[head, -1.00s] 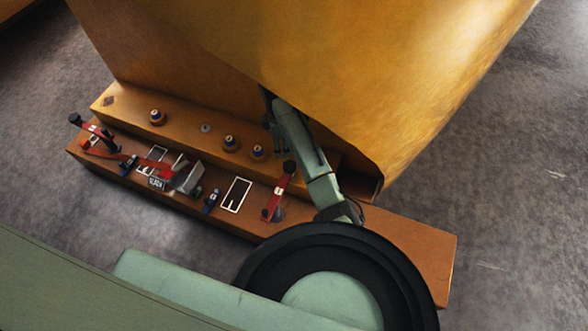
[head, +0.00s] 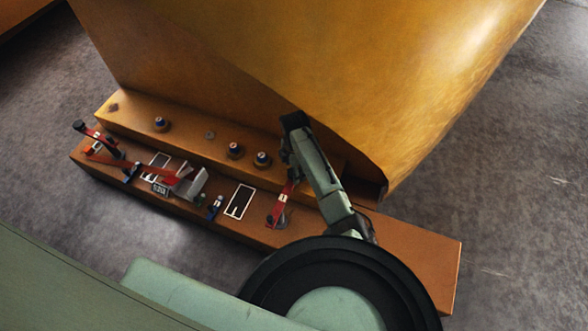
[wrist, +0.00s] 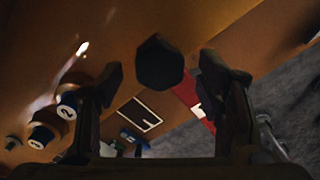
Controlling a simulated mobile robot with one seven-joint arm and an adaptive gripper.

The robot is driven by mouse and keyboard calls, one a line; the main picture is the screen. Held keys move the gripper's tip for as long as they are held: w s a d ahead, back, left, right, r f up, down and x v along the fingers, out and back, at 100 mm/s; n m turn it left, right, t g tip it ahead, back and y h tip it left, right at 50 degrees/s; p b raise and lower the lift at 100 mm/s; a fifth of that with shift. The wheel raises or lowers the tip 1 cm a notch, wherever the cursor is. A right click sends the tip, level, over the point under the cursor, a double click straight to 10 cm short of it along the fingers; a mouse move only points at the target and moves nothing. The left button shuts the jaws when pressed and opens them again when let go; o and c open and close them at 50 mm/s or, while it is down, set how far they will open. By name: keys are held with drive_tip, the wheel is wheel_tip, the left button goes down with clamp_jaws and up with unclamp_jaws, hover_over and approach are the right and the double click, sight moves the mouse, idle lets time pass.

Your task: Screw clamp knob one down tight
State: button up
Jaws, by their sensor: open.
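In the wrist view a dark, faceted clamp knob (wrist: 160,62) is between my gripper's two spread fingers (wrist: 161,74), with a gap on each side. A red clamp arm (wrist: 188,88) with a white label shows behind it; I cannot read the label. In the head view this red clamp (head: 280,205) stands at the right of the lower step, its knob hidden behind my gripper (head: 288,156). My gripper is open and empty. A second red clamp with a black knob (head: 79,126) is at the left end.
Blue-and-white capped buttons (head: 235,150) line the upper step; one (wrist: 67,107) is marked 2. A white-framed dark panel (head: 239,201), a grey bracket (head: 190,184) and small blue parts (head: 215,207) lie left of the clamp. A large yellow casting (head: 300,60) rises behind.

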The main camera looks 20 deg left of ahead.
drive_tip(key=shift+f, duration=0.4)
drive_tip(key=shift+c, duration=0.2)
drive_tip(key=c, duration=1.1)
